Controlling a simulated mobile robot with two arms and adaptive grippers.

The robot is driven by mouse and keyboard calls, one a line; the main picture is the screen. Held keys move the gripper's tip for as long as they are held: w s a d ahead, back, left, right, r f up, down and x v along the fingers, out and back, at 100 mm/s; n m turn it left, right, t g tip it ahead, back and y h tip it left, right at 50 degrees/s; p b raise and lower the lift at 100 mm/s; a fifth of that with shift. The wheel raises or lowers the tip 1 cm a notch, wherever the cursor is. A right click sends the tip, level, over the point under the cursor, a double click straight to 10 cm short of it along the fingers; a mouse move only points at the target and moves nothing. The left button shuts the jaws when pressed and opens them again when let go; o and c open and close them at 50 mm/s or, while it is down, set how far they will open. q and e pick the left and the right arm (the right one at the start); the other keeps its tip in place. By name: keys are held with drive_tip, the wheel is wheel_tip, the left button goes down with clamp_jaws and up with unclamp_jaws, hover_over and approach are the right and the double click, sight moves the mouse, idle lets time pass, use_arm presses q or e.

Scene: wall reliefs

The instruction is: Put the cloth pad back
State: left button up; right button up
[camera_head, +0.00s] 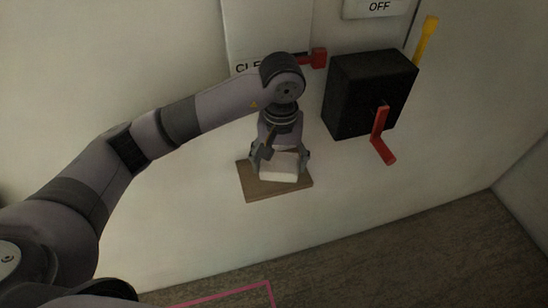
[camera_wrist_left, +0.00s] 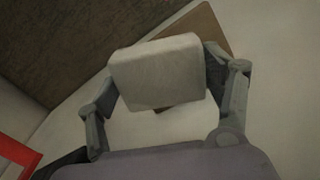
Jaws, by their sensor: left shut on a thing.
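The cloth pad (camera_head: 279,172) is a pale, block-like piece between the fingers of my left gripper (camera_head: 281,157). In the head view it appears just over a brown wooden ledge (camera_head: 246,184) on the wall; whether it touches the ledge I cannot tell. In the left wrist view the pad (camera_wrist_left: 157,70) fills the space between the two fingers of my left gripper (camera_wrist_left: 166,92), which is shut on it. Part of the brown ledge (camera_wrist_left: 211,32) shows behind the pad there. My right gripper is not in view.
A black box (camera_head: 368,92) with a red lever (camera_head: 381,138) stands out from the wall right of my left gripper. A yellow handle (camera_head: 427,38) is beside it. A white sign (camera_head: 250,28), partly hidden, and an OFF sign (camera_head: 379,7) are above. The wall below the ledge is bare.

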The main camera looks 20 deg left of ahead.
sight(274, 157)
use_arm(q)
drive_tip(key=w+a+f+p, duration=0.2)
drive_tip(key=w, duration=0.1)
drive_tip(key=shift+w+a, duration=0.1)
drive_tip(key=shift+a, duration=0.1)
drive_tip(key=shift+f+p, duration=0.3)
drive_tip(key=shift+f, duration=0.3)
wheel_tip(274, 157, down, 3)
drive_tip(key=shift+w+p, duration=0.1)
drive_tip(key=shift+p, duration=1)
drive_tip(key=shift+w+f, duration=0.15)
drive_tip(key=shift+f, duration=0.2)
drive_tip(key=o, duration=1)
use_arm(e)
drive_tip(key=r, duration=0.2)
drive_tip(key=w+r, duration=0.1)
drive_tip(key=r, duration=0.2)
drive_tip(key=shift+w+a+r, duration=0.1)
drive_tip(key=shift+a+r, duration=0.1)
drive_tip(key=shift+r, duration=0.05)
